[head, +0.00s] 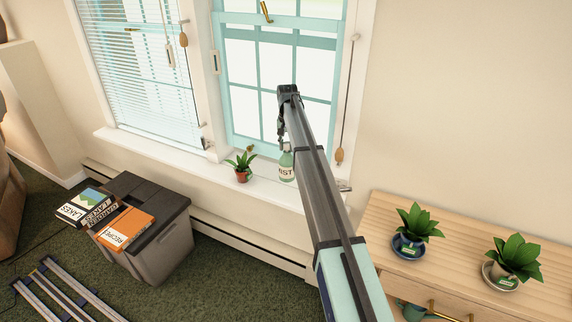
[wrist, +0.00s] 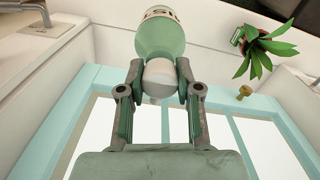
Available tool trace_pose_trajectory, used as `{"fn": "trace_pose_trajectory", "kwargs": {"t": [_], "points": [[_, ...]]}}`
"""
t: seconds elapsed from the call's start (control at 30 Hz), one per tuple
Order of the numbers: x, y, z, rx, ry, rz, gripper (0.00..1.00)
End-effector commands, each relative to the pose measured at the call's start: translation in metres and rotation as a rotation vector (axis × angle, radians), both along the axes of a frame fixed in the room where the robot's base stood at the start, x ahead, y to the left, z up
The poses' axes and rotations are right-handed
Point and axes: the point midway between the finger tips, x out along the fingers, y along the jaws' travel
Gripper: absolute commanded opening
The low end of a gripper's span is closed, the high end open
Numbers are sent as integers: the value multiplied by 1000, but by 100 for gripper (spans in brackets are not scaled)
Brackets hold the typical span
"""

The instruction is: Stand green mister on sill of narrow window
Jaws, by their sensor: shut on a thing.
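The green mister (head: 286,168) is a pale green bottle with a white label, upright over the white sill (head: 262,187) of the right-hand, teal-framed window (head: 262,75). My gripper (head: 283,140) is shut on its upper part from above. In the wrist view, my gripper's fingers (wrist: 158,78) flank the mister's pale rounded top, and its green body (wrist: 160,40) extends beyond them. My arm hides part of the mister's right side in the head view. I cannot tell whether its base touches the sill.
A potted plant (head: 242,166) stands on the sill just left of the mister. A grey bin (head: 165,250) with books on its lid stands below left. A wooden dresser (head: 450,240) with two potted plants is at right. A blind cord (head: 339,155) hangs at the window's right.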

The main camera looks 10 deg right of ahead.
Motion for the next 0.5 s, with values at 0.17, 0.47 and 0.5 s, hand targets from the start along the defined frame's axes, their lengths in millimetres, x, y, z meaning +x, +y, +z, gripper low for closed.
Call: {"fn": "trace_pose_trajectory", "kwargs": {"t": [0.17, 0.47, 0.5], "points": [[0, 0, -34, 0, 0, 0, 0], [0, 0, -58, 0, -2, 0, 0], [0, 0, -60, 0, -1, 0, 0]]}}
